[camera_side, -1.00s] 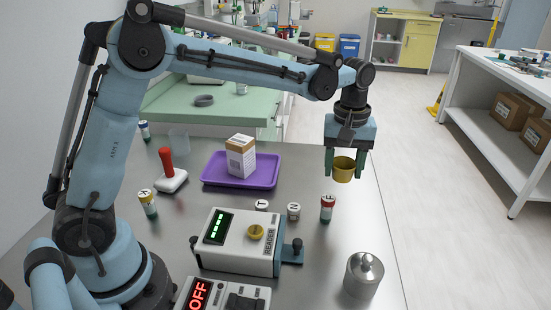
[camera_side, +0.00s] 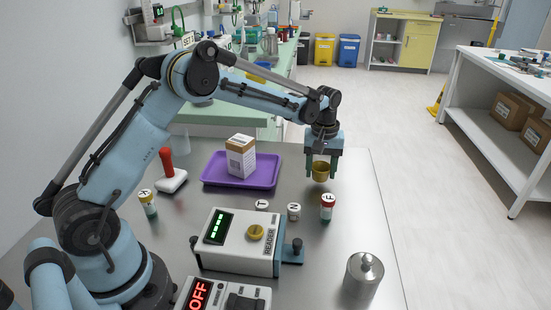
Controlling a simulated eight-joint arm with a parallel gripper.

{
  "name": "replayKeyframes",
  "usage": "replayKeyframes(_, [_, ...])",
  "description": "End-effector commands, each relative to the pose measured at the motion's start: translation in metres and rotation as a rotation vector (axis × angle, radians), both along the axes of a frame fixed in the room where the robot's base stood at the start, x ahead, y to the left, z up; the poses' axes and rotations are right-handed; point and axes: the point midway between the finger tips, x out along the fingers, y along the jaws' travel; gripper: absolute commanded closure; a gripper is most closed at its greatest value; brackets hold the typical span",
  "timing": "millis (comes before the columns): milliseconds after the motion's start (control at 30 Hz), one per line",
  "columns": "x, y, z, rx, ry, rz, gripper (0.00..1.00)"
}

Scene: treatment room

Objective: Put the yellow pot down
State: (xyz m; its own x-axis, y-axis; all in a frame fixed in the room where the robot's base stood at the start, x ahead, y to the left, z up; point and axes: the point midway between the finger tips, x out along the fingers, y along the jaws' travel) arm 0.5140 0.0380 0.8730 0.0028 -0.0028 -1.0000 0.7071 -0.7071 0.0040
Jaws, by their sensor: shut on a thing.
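The yellow pot (camera_side: 320,172) is a small, round, mustard-coloured cup held upright near the far right part of the metal table. My gripper (camera_side: 322,166) points down with its green fingers on either side of the pot, shut on it. The pot is right of the purple tray and behind the red-capped tube marked F. Whether its base touches the table or hangs just above it, I cannot tell.
The purple tray (camera_side: 211,176) holds a white and brown box (camera_side: 241,158). A lidded metal jar (camera_side: 363,275) is at front right. Bare table lies right of the pot.

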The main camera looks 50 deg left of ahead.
Motion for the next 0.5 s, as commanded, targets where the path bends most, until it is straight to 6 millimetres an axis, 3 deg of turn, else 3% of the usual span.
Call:
replayKeyframes(133, [0.0,0.0,-0.014,0.0,0.0,0.0,0.73])
replayKeyframes(500, [0.0,-0.001,-0.017,0.0,0.0,0.0,0.73])
